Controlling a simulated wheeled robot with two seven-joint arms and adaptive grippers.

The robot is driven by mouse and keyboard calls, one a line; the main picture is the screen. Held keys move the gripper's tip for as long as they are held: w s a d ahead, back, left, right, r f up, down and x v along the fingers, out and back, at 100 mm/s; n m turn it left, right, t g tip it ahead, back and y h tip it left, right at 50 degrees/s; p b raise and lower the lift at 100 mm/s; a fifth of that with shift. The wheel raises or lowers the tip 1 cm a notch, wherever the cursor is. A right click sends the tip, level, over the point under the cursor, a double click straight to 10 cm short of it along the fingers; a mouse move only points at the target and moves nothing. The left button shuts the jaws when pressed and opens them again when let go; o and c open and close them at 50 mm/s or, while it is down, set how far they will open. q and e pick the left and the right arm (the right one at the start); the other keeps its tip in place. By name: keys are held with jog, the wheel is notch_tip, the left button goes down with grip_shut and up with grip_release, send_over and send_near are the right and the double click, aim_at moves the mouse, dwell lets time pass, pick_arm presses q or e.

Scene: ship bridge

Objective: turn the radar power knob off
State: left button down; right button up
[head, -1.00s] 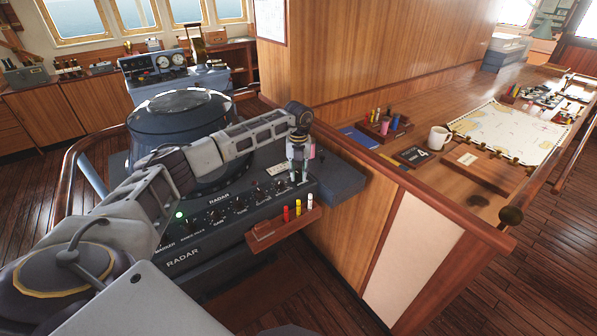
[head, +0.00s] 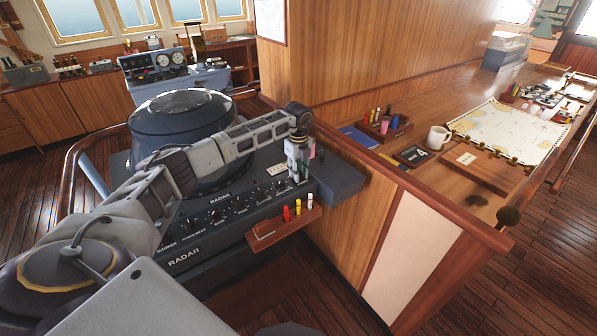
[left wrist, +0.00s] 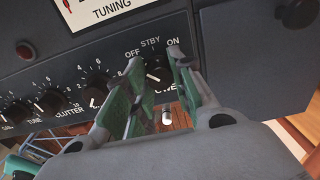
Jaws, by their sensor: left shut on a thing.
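The radar console (head: 188,256) stands in front of me, with a row of black knobs on its dark sloped panel. The power knob (left wrist: 158,70) is the one under the OFF, STBY and ON labels in the left wrist view. My left gripper (left wrist: 157,62) has its two green-padded fingers on either side of this knob, shut on it. In the head view the left gripper (head: 302,174) points down at the panel's right end and hides the knob. No green lamp shows lit on the panel. My right gripper is not in view.
A wooden holder (head: 265,238) with red, yellow and white markers sits on the console's front edge. A wooden chart table (head: 419,185) with a white mug (head: 438,138) and a chart (head: 510,130) is at right. A dark hood (head: 182,118) rises behind my arm.

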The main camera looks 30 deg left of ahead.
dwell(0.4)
pick_arm(q)
jog(key=c, duration=1.2)
grip_release()
jog(key=shift+o, duration=0.2)
notch_tip(320, 180, up, 12)
